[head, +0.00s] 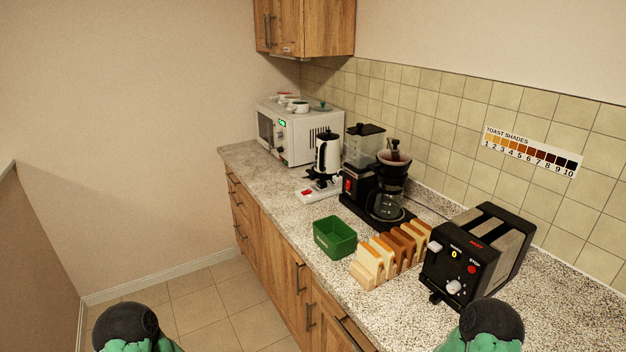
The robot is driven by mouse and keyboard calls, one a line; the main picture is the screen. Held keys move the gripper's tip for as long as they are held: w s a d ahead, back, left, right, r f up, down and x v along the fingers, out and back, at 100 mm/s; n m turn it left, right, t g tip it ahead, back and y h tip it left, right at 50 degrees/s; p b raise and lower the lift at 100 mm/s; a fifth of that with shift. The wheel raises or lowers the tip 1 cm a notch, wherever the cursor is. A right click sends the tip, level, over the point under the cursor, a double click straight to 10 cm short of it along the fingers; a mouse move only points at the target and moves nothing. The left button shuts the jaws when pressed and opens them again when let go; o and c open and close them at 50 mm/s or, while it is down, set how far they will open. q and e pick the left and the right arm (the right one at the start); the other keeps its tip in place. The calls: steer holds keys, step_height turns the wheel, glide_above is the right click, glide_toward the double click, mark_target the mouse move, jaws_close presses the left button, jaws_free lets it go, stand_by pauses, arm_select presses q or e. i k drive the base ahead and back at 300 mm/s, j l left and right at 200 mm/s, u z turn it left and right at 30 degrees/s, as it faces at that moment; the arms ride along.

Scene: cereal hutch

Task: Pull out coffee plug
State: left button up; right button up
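The black coffee maker (352,186) stands on the counter against the tiled wall, with a glass carafe (387,205) at its front. A white socket strip (311,196) with a red switch lies to its left, in front of the kettle. Dark shapes (325,181) sit at the strip's back end; I cannot tell whether they are plugs or part of the kettle base. I cannot make out the coffee plug for certain. Neither of my grippers is in view; only green and black parts of my arms show at the bottom edge.
A black and silver kettle (327,152) and a white microwave (298,134) with bowls on top stand behind the strip. A green bin (335,238), a toast rack (392,254) and a black toaster (474,254) stand nearer. Bare counter (275,187) lies left of the strip.

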mark_target(322, 184)
steer(key=i+j, duration=2.85)
steer(key=j, duration=0.25)
steer(key=z, duration=2.55)
